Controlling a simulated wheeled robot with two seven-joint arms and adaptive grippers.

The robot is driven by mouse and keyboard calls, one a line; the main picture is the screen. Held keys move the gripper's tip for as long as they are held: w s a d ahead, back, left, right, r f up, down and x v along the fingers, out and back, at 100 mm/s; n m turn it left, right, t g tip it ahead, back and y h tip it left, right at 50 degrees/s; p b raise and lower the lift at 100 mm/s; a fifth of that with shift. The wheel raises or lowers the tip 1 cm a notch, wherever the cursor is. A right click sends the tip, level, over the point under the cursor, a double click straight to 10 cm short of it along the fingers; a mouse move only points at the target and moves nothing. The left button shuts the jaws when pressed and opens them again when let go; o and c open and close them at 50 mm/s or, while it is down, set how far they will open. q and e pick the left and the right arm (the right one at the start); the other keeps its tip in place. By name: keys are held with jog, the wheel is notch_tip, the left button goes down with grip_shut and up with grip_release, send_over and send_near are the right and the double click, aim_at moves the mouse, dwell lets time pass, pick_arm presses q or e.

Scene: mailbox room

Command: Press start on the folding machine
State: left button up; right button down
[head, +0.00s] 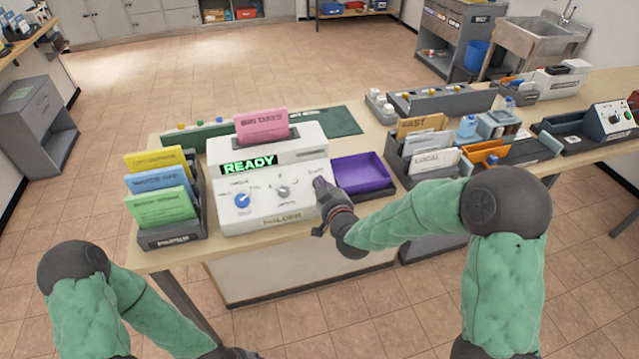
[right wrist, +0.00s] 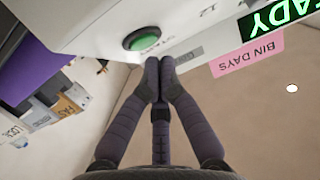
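The folding machine (head: 270,175) is a white box on the table, with a lit green READY display (head: 249,164), a blue knob (head: 242,200) and a grey dial (head: 283,191) on its front. My right gripper (head: 320,187) is at the right end of this front and hides the start button in the head view. In the right wrist view, the round green start button (right wrist: 142,39) shows upside down with its label. The shut, empty fingertips (right wrist: 160,66) are close beside it; contact cannot be told. My left gripper (head: 236,353) is only partly visible at the bottom edge.
A pink BIN DAYS card (head: 262,126) stands in the machine's top. A paper rack (head: 172,236) with coloured sheets is at its left, a purple tray (head: 360,173) at its right. Farther right stand a letter sorter (head: 408,166) and another device (head: 608,122).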

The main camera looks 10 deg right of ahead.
dwell(0.5)
jog(key=shift+w+f+b, duration=0.2)
jog(key=shift+f+b, duration=0.1)
jog(key=shift+b, duration=0.25)
jog(key=shift+w+f+b, duration=0.2)
jog(key=shift+f+b, duration=0.15)
jog(key=shift+b, duration=0.05)
dwell(0.5)
jog(key=shift+r, duration=0.1)
jog(key=shift+s+r+p, duration=0.3)
jog(key=shift+s+r, duration=0.15)
jog(key=shift+r, duration=0.1)
jog(key=shift+r, duration=0.1)
dwell(0.3)
jog(key=s+r+p, duration=0.1)
jog(key=r, duration=0.1)
jog(key=s+r+p, duration=0.1)
jog(key=r, duration=0.1)
jog(key=shift+s, duration=0.4)
dwell(0.6)
